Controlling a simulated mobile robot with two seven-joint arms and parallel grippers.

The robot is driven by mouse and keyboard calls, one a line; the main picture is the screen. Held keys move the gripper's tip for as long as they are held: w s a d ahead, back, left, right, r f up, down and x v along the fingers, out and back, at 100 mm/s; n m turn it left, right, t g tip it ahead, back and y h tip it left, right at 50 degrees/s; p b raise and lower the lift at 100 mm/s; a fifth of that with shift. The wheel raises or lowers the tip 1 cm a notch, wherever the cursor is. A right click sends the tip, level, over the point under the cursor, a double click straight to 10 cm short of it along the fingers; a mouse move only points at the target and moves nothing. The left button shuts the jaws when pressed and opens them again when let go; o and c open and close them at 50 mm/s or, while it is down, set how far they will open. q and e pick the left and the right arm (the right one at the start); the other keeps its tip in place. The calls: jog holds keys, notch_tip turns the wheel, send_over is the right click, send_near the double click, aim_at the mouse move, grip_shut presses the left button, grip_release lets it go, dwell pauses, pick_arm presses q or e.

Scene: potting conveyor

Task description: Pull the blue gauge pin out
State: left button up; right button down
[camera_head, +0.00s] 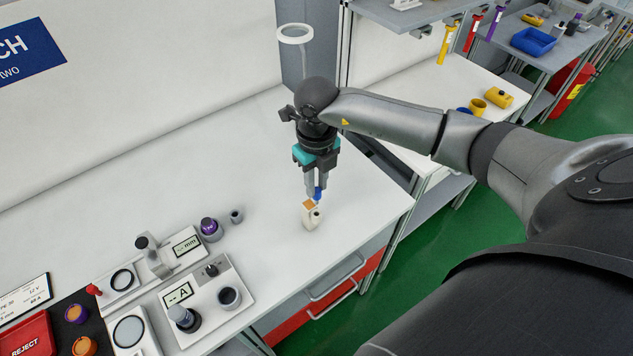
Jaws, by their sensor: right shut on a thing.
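The blue gauge pin (318,193) shows as a small blue piece between the fingertips of my right gripper (315,188). The gripper points down and is shut on the pin. Just below is a small cream block (309,220) with an orange top patch and a dark spot on it, standing on the white bench. I cannot tell whether the pin's lower end is still in the block or clear of it. My left gripper is not in view.
The white bench (190,165) is clear left of the block. Gauges and a display unit marked A (205,297) stand at the lower left, with a red reject tray (25,335). The bench's right edge and a drawer handle (337,278) are close by.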

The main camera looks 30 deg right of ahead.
aim_at(317, 190)
jog(key=shift+r, duration=0.2)
dwell(0.3)
jog(key=shift+r+p, duration=2.65)
jog(key=shift+r, duration=0.7)
